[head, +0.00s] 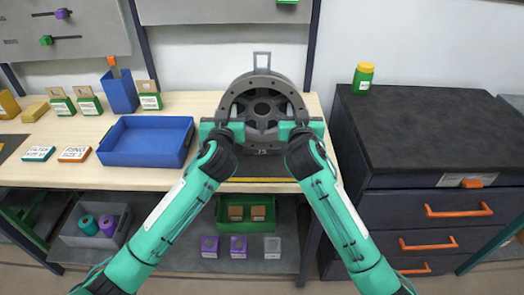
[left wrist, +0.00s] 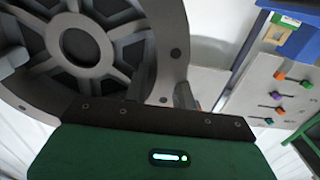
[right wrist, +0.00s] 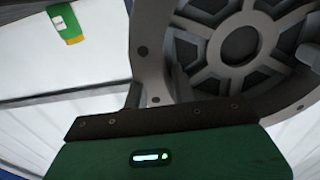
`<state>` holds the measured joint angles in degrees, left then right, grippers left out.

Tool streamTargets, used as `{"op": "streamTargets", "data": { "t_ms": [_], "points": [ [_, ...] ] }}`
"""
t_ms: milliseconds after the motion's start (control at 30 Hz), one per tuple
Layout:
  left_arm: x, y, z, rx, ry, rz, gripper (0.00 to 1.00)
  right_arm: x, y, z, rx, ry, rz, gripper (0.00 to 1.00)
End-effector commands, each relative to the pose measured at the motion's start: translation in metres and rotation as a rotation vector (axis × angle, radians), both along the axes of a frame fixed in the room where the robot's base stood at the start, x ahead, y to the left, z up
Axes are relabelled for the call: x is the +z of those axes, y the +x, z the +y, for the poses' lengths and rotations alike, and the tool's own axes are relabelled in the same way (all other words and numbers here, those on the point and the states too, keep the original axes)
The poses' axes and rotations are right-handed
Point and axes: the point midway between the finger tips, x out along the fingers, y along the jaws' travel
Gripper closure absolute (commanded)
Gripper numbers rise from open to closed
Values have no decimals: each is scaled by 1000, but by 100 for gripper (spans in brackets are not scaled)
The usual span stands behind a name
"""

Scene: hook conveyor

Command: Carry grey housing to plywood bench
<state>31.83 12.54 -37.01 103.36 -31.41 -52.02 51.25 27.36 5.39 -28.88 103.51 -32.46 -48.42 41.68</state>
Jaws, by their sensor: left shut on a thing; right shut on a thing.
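The grey housing (head: 263,88) is a round, dark grey ring with a spoked hub and a metal loop on top. It stands upright between my two grippers in the head view, in front of or over the plywood bench (head: 207,107); I cannot tell whether it touches the top. My left gripper (head: 228,128) is shut on its left side, and my right gripper (head: 297,128) is shut on its right side. The housing also fills much of the left wrist view (left wrist: 75,45) and the right wrist view (right wrist: 240,45).
A blue tray (head: 130,160), a blue bin (head: 120,92) and several small boxes stand on the bench to the left. A dark drawer cabinet (head: 430,125) with a yellow-green jar (head: 363,78) stands at the right. A lower shelf (head: 160,245) holds bins and small blocks.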

Motion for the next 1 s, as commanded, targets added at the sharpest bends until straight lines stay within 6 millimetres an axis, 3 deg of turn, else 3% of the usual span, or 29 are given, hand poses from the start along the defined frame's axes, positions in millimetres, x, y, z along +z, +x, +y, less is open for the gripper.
{"op": "streamTargets", "data": {
  "t_ms": [33,67,167,567,1000],
  "points": [
    [-2,0,1,2,0,-5,100,-2,0,-1,-2,0,-4,100],
    [-4,0,1,2,1,0,72,-4,0,-1,-3,-1,0,72],
    [-2,0,1,2,1,0,52,-2,0,-1,-2,-1,1,52],
    [-2,-7,0,0,-1,0,52,-2,0,0,-1,0,0,52],
    [-3,-85,1,0,-3,1,52,-2,0,0,0,0,0,52]
  ]
}}
